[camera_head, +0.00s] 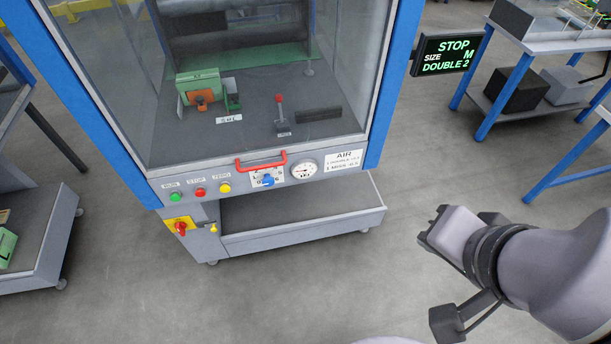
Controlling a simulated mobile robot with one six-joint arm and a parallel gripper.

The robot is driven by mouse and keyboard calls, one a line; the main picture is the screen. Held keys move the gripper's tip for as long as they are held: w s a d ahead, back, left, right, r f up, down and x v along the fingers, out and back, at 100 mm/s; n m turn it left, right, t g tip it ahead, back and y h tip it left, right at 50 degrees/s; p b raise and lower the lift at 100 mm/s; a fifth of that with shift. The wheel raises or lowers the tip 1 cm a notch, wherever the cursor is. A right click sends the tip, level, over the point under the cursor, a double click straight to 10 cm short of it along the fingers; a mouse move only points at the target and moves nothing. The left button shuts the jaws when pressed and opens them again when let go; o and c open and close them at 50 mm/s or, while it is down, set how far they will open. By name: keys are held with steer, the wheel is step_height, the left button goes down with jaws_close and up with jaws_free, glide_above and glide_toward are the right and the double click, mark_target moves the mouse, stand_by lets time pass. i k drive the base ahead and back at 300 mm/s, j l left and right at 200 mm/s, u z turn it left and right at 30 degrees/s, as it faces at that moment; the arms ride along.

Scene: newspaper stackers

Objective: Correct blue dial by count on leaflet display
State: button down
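The blue dial (268,180) sits on a white marked plate on the machine's front panel, below the red handle (261,161). Its exact setting is too small to read. The white AIR label (344,160) has small lines, the lower seeming to read "1 MISS -0.5". A round gauge (304,169) is between dial and label. My gripper (431,226) is at the lower right, well apart from the dial; its finger opening is not clear, and nothing shows held.
Green, red and yellow buttons (200,192) are left of the dial; a red switch on a yellow plate (181,227) is below. The clear guard (260,80) encloses a green feeder. Blue-legged tables (494,84) stand at right. Floor before the machine is free.

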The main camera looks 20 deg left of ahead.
mark_target(269, 181)
steer(key=u, duration=1.3)
steer(key=j+z, duration=0.3)
steer(key=k+j+z, duration=0.3)
steer(key=j+z, duration=0.3)
steer(key=j, duration=0.15)
steer(key=i+l, duration=0.15)
steer(key=i, duration=0.15)
steer(key=i+l, duration=0.15)
steer(key=i, duration=0.15)
steer(key=u, duration=0.05)
